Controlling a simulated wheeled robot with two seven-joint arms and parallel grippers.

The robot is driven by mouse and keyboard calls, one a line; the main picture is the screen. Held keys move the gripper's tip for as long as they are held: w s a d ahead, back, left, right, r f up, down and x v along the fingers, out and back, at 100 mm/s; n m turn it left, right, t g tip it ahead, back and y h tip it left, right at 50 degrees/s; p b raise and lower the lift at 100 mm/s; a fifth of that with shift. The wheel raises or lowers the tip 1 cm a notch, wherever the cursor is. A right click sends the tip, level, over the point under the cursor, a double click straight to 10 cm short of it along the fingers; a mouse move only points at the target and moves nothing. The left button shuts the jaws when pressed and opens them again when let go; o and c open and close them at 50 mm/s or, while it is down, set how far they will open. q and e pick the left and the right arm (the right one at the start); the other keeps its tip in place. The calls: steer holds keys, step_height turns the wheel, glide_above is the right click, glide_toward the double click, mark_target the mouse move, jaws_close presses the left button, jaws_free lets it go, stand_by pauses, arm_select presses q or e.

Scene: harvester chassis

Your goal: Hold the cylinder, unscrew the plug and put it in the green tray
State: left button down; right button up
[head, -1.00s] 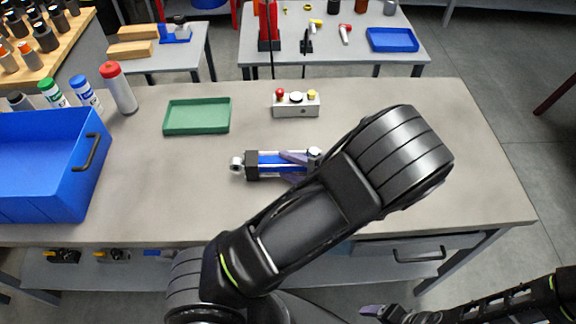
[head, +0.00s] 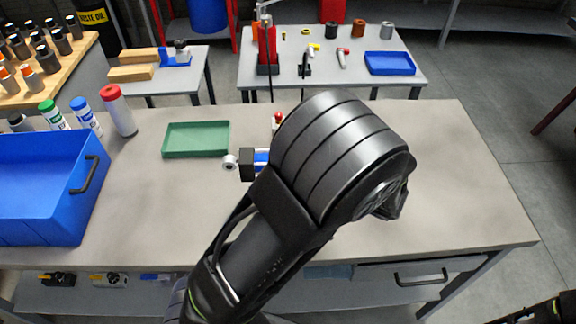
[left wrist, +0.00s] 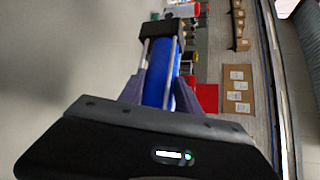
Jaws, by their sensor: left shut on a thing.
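The cylinder shows in the head view as a blue body (head: 262,157) with a black end block and a silver eye at its left end. My left arm hides its right part. In the left wrist view the blue cylinder (left wrist: 163,72) lies between the two fingers of my left gripper (left wrist: 162,85), which is shut on it. The cylinder appears raised off the table. I cannot make out the plug. The green tray (head: 197,153) lies empty on the table, left of and beyond the cylinder.
A blue bin (head: 45,205) stands at the table's left, with capped bottles (head: 118,112) behind it. A button box is mostly hidden behind my left arm; its red button (head: 277,118) shows. The table's right side is clear.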

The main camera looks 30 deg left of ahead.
arm_select(q)
steer(key=shift+r, duration=0.1)
stand_by(0.6)
steer(key=w+d+f+m+t+h, duration=0.1)
steer(key=w+d+m+t, duration=0.1)
steer(key=d, duration=0.1)
steer(key=w+d+f+m+t+h, duration=0.1)
steer(key=w+d+f+m+t, duration=0.1)
steer(key=d+t, duration=0.1)
steer(key=w+d+f+m+t+h, duration=0.1)
steer(key=w+d+f+m+t, duration=0.1)
steer(key=d, duration=0.3)
steer(key=shift+m+t, duration=0.3)
steer(key=shift+t, duration=0.1)
steer(key=d+m+t+h, duration=0.1)
steer(key=d+m+h, duration=0.1)
steer(key=d, duration=0.3)
steer(key=w+d+f+m+t+h, duration=0.1)
steer(key=d+m+t+h, duration=0.1)
steer(key=d, duration=0.3)
steer(key=w+d+m+t+h, duration=0.1)
steer(key=d+m+t+h, duration=0.1)
steer(key=d+m+h, duration=0.2)
steer(key=shift+d+f, duration=0.4)
steer(key=shift+d, duration=0.4)
